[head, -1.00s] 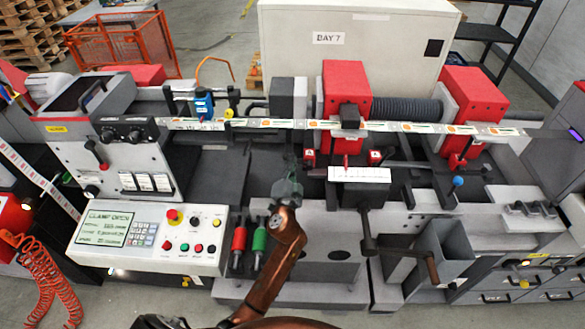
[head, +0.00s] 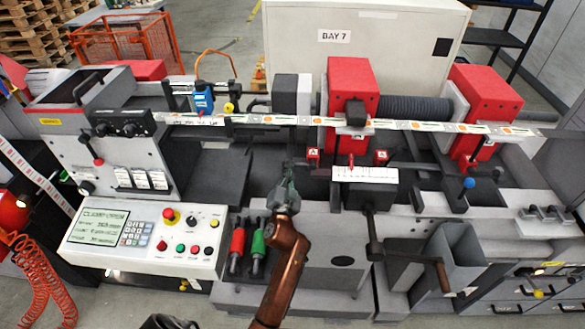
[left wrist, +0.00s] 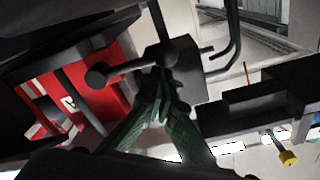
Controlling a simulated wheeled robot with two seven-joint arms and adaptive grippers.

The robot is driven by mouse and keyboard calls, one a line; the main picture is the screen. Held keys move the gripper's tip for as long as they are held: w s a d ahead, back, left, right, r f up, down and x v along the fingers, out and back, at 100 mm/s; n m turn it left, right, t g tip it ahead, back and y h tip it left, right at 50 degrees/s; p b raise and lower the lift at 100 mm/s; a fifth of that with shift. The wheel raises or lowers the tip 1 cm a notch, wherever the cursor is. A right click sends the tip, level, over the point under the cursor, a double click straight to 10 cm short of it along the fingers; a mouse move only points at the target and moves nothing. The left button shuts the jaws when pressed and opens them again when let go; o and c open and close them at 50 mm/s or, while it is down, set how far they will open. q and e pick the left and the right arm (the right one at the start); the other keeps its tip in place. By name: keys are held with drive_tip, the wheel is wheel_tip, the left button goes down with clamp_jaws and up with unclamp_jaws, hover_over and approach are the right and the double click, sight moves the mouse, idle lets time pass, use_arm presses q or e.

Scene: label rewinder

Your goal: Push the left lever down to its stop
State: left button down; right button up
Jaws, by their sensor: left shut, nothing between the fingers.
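A black lever with a round knob (left wrist: 97,76) crosses the left wrist view beside a red block marked A (left wrist: 68,103). It appears to be the left lever; in the head view it is hard to pick out among dark parts. My left gripper (head: 290,168) is shut and empty, reaching up the middle of the machine just left of the left red A block (head: 313,155). In the left wrist view its green fingers (left wrist: 160,88) meet close by the lever's bar; I cannot tell whether they touch it. My right gripper is out of view.
A label strip (head: 400,124) runs across the machine behind the gripper. A white plate (head: 365,175) and a crank handle (head: 440,276) are to the right. Red (head: 238,242) and green (head: 258,240) handles stand left of my arm, near the control panel (head: 145,235).

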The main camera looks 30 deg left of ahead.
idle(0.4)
use_arm(q)
wheel_tip(320, 180, up, 10)
idle(0.5)
idle(0.3)
